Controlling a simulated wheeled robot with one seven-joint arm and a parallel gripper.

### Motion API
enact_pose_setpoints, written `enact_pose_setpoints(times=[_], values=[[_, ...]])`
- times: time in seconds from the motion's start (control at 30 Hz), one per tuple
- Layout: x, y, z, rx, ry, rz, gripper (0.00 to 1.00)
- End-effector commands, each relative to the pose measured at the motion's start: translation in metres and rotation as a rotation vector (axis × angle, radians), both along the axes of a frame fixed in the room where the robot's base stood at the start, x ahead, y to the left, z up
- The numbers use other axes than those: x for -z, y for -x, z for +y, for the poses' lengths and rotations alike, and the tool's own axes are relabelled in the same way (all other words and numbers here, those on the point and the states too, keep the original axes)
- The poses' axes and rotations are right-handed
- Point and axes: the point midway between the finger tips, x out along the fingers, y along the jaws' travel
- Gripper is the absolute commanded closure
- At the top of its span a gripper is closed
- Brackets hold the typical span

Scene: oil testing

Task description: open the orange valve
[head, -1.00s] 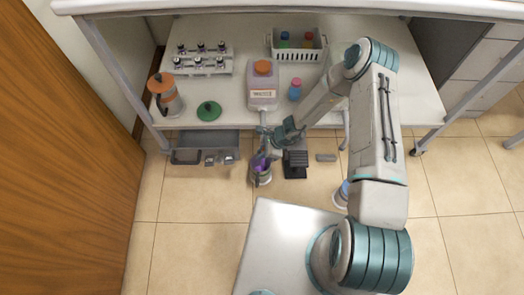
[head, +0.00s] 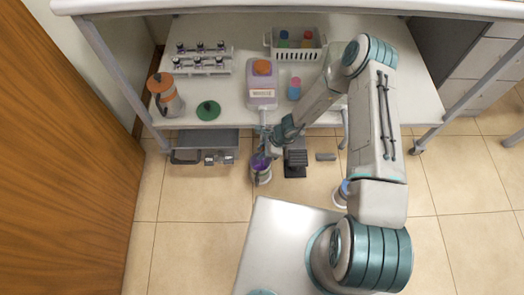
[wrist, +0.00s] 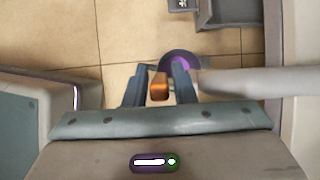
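The orange valve (wrist: 159,87) shows in the wrist view as a small orange handle between the two fingers of my gripper (wrist: 160,78). The fingers stand apart with narrow gaps beside the handle, so my gripper looks open around it. In the head view my gripper (head: 275,145) is at the front edge of the table, below a jug (head: 262,96) with an orange cap. The valve is hidden or too small to make out there.
A purple-filled vessel (head: 261,172) stands below my gripper. Bottles, a white basket (head: 296,52) and a rack (head: 202,66) stand on the table.

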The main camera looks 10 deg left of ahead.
Motion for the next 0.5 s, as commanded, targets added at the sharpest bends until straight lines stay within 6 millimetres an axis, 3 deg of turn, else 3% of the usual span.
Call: enact_pose_setpoints(times=[0.5], values=[[-0.094,-0.013,-0.051,0.003,0.002,-0.004,0.76]])
